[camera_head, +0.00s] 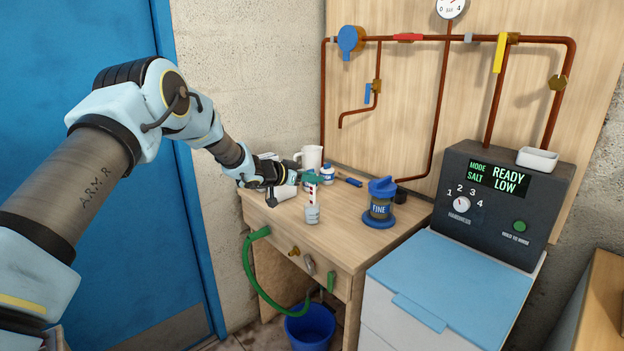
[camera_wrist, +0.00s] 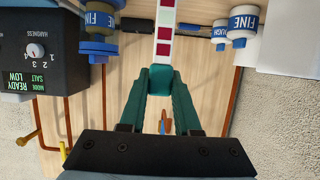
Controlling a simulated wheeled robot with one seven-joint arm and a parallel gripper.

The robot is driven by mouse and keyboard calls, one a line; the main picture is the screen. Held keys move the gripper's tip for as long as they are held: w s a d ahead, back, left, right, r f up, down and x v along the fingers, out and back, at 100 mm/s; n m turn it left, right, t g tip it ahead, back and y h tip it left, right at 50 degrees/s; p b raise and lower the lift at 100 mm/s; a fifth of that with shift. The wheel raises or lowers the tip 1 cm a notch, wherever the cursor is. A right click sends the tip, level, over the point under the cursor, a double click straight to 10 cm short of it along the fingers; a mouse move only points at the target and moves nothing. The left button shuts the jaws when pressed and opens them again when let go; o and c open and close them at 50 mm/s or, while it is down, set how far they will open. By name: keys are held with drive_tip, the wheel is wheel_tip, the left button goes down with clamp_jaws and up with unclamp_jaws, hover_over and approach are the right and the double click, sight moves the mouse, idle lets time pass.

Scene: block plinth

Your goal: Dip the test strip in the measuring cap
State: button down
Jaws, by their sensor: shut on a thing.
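My gripper (camera_head: 312,178) has green fingers and is shut on the test strip (camera_head: 311,193), a white strip with coloured squares. The strip hangs roughly upright below the fingers. A small pale grey cup, which looks like the measuring cap (camera_head: 312,215), stands on the wooden bench right under the strip. I cannot tell whether the strip's lower end is inside it.
A blue-lidded jar marked FINE (camera_head: 380,208) stands on the bench to the right. A dark machine with a lit display (camera_head: 500,178) is further right. A blue bucket (camera_head: 310,327) sits below.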

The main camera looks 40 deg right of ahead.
drive_tip(key=shift+r+p, duration=1.6)
drive_tip(key=shift+r, duration=0.55)
drive_tip(key=shift+f, duration=0.1)
drive_tip(key=w+a+f+n+t+y, duration=0.1)
drive_tip(key=w+a+f+n+t, duration=0.4)
drive_tip(key=a, duration=0.7)
drive_tip(key=w+a+f+n+t+y, duration=0.15)
drive_tip(key=w+a+f, duration=0.25)
drive_tip(key=a+f, duration=0.5)
drive_tip(key=w+a+f+n+t+y, duration=0.1)
drive_tip(key=w+a+f+n+t, duration=0.25)
drive_tip(key=a, duration=1.05)
drive_tip(key=a+r+n+t+y, duration=0.1)
drive_tip(key=a+n+y, duration=0.3)
drive_tip(key=a, duration=1.4)
drive_tip(key=s+a+r+n+t+y, duration=0.1)
drive_tip(key=a+n+t+y, duration=0.2)
drive_tip(key=a, duration=1.6)
drive_tip(key=n+y, duration=0.1)
drive_tip(key=y, duration=0.2)
drive_tip(key=shift+s+a+r+n+t, duration=0.15)
drive_tip(key=shift+s+a+n+t, duration=0.15)
drive_tip(key=shift+t, duration=0.1)
